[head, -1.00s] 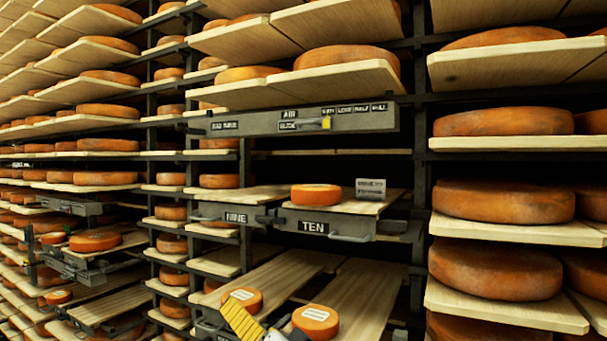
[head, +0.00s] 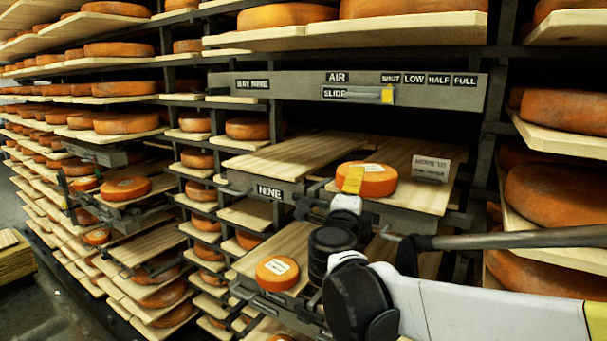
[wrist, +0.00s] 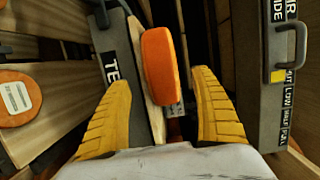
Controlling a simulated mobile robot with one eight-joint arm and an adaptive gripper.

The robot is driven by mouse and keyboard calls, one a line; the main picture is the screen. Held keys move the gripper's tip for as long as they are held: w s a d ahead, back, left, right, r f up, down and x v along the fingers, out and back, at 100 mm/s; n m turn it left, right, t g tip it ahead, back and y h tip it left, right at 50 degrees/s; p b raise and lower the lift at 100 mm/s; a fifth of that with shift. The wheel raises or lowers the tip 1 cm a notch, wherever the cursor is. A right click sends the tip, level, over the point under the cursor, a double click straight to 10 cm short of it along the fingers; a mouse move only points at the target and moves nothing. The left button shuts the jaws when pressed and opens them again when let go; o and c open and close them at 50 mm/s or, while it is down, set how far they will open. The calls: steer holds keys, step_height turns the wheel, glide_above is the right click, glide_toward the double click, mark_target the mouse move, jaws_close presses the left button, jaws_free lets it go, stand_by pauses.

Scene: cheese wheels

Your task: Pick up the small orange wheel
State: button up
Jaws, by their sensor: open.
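A small orange wheel (head: 378,183) with a pale label on top sits on the wooden board of the upper pull-out shelf, left of a small grey sign. My gripper (wrist: 164,80) is open and empty. In the wrist view the orange wheel (wrist: 160,72) shows its side ahead, between the directions of the two yellow fingers; I see no contact.
A grey sign (head: 431,168) stands right of the wheel. A grey panel with a slider (head: 358,94) spans above. Another labelled orange wheel (head: 277,273) lies on a lower board at left. The NINE board (head: 285,160) beside the wheel is bare. Large wheels fill surrounding racks.

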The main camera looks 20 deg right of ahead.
steer(key=x, duration=0.2)
steer(key=p+x, duration=0.1)
steer(key=x, duration=0.2)
steer(key=shift+w+a, duration=0.15)
steer(key=shift+w, duration=0.3)
steer(key=shift+s+r, duration=0.15)
steer(key=shift+s, duration=0.1)
steer(key=shift+w, duration=0.1)
steer(key=c, duration=1.5)
